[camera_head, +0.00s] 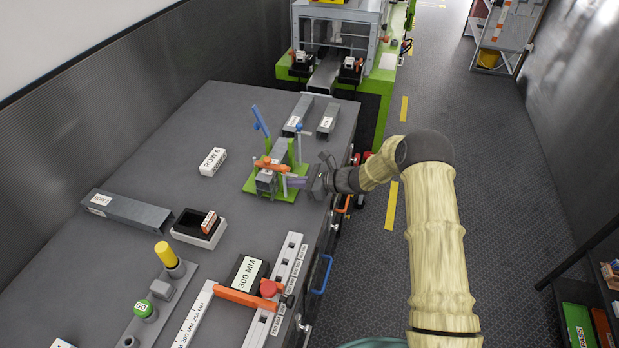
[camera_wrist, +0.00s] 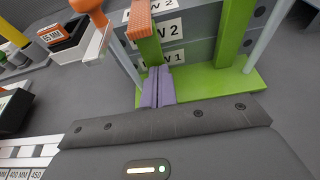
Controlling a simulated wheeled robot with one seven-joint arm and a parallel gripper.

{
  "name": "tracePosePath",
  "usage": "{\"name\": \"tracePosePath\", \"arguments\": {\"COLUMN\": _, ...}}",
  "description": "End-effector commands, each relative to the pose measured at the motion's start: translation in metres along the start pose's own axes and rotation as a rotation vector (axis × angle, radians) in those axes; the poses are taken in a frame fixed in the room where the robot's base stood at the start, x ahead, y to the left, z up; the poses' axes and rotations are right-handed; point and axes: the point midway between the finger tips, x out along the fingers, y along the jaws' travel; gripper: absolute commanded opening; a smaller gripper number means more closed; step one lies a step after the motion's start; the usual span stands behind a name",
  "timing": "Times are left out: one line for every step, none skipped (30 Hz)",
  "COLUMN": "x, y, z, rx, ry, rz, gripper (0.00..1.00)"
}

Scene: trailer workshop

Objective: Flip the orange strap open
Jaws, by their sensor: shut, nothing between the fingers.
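The orange strap (camera_head: 271,166) lies across the top of a grey channel piece (camera_head: 265,180) in a green fixture (camera_head: 286,195) on the bench. In the wrist view an orange ribbed part (camera_wrist: 138,18) stands above a green post, and a second orange part (camera_wrist: 88,8) is cut off at the top left. My gripper (camera_head: 292,182) is at the right side of the fixture, just below the strap's right end. Its purple fingers (camera_wrist: 157,87) are shut and empty in front of the post. Whether they touch the fixture is unclear.
A blue lever (camera_head: 260,120) stands raised behind the strap. Two grey channels (camera_head: 298,115) lie behind the fixture, and a white ROW 6 block (camera_head: 212,161) lies to its left. A black-and-white tray (camera_head: 198,229) is nearer. The bench between them is clear.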

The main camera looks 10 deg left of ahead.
Motion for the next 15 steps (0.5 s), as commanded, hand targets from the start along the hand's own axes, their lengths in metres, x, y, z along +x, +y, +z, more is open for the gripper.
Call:
{"name": "tracePosePath", "arguments": {"x": -0.009, "y": -0.002, "z": 0.017, "rx": -0.005, "ry": 0.0, "rz": -0.004, "gripper": 0.0}}
{"name": "tracePosePath", "arguments": {"x": -0.01, "y": -0.002, "z": 0.021, "rx": -0.005, "ry": 0.0, "rz": -0.004, "gripper": 0.0}}
{"name": "tracePosePath", "arguments": {"x": -0.012, "y": -0.002, "z": 0.025, "rx": -0.003, "ry": 0.0, "rz": -0.005, "gripper": 0.0}}
{"name": "tracePosePath", "arguments": {"x": -0.013, "y": -0.002, "z": 0.028, "rx": -0.003, "ry": 0.0, "rz": -0.004, "gripper": 0.0}}
{"name": "tracePosePath", "arguments": {"x": -0.014, "y": -0.002, "z": 0.03, "rx": -0.002, "ry": 0.0, "rz": -0.004, "gripper": 0.0}}
{"name": "tracePosePath", "arguments": {"x": -0.015, "y": -0.002, "z": 0.033, "rx": -0.002, "ry": 0.0, "rz": -0.004, "gripper": 0.0}}
{"name": "tracePosePath", "arguments": {"x": -0.015, "y": -0.002, "z": 0.035, "rx": -0.002, "ry": 0.0, "rz": -0.004, "gripper": 0.0}}
{"name": "tracePosePath", "arguments": {"x": -0.016, "y": -0.002, "z": 0.036, "rx": -0.002, "ry": 0.0, "rz": -0.004, "gripper": 0.0}}
{"name": "tracePosePath", "arguments": {"x": -0.017, "y": -0.002, "z": 0.037, "rx": -0.002, "ry": 0.0, "rz": -0.004, "gripper": 0.0}}
{"name": "tracePosePath", "arguments": {"x": -0.017, "y": -0.002, "z": 0.037, "rx": -0.002, "ry": 0.0, "rz": -0.004, "gripper": 0.0}}
{"name": "tracePosePath", "arguments": {"x": -0.017, "y": -0.002, "z": 0.037, "rx": -0.002, "ry": 0.0, "rz": -0.004, "gripper": 0.0}}
{"name": "tracePosePath", "arguments": {"x": -0.017, "y": -0.002, "z": 0.037, "rx": -0.001, "ry": -0.001, "rz": -0.004, "gripper": 0.0}}
{"name": "tracePosePath", "arguments": {"x": -0.017, "y": -0.002, "z": 0.037, "rx": -0.001, "ry": -0.001, "rz": -0.004, "gripper": 0.0}}
{"name": "tracePosePath", "arguments": {"x": -0.017, "y": -0.002, "z": 0.037, "rx": -0.001, "ry": -0.001, "rz": -0.004, "gripper": 0.0}}
{"name": "tracePosePath", "arguments": {"x": -0.017, "y": -0.002, "z": 0.037, "rx": -0.001, "ry": -0.001, "rz": -0.004, "gripper": 0.0}}
